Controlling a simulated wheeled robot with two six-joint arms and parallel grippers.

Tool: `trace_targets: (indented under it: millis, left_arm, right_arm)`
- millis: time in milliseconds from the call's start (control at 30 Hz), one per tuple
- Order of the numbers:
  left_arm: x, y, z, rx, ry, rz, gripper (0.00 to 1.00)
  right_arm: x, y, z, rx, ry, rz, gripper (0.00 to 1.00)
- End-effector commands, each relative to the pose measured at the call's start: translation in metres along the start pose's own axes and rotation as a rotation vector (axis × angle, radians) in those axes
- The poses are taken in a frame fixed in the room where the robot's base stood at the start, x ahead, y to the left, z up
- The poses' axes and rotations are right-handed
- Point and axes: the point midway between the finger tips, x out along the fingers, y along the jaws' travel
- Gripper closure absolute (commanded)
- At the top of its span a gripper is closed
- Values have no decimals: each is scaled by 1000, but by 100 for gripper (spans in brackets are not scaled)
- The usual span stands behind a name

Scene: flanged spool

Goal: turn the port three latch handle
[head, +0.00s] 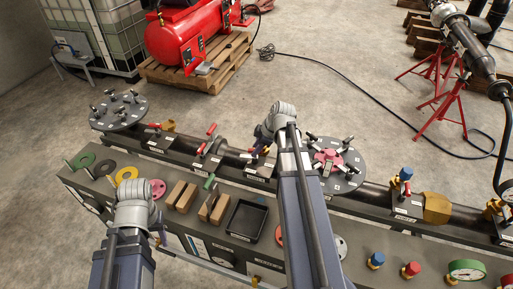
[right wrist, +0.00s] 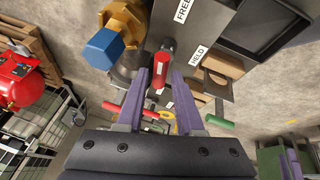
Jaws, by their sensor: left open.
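Red latch handles show along the dark pipe in the head view, one at the left port (head: 156,126) and one at the middle port (head: 211,129). I cannot read which port is number three. My right gripper (head: 258,151) is over the pipe, just right of the middle port; the arm partly hides it. In the right wrist view its two purple fingers (right wrist: 161,74) are apart, with a red handle (right wrist: 166,62) seen between them. Contact cannot be told. A second red handle (right wrist: 130,110) lies beyond. My left gripper (head: 159,236) is open at the bench front, its fingers barely visible.
A blue-capped brass fitting (right wrist: 105,47) is close left of the right fingers; a green handle (right wrist: 214,121) is to the right. In the head view, the bench holds a black tray (head: 247,219) and wooden blocks (head: 214,206). A spool flange (head: 337,168) stands right of the right arm.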

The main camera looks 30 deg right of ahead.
Motion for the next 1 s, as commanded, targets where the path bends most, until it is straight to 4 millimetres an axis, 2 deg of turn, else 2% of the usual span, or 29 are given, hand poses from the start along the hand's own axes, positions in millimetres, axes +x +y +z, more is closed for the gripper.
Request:
trace_targets:
  millis: [33, 133, 400, 567, 767, 1000]
  left_arm:
    - [0, 0, 0, 0, 0, 0, 50]
    - [0, 0, 0, 0, 0, 0, 50]
    - [-1, 0, 0, 0, 0, 0, 50]
    - [-8, -1, 0, 0, 0, 0, 50]
    - [-28, -3, 2, 0, 0, 0, 50]
    - [-59, -6, 4, 0, 0, 0, 50]
  right_arm:
    - [0, 0, 0, 0, 0, 0, 57]
    - [0, 0, 0, 0, 0, 0, 48]
    - [-1, 0, 0, 1, 0, 1, 48]
    - [-8, 0, -1, 1, 0, 1, 48]
    - [-30, 0, -2, 2, 0, 1, 48]
    - [-64, 1, -2, 2, 0, 1, 48]
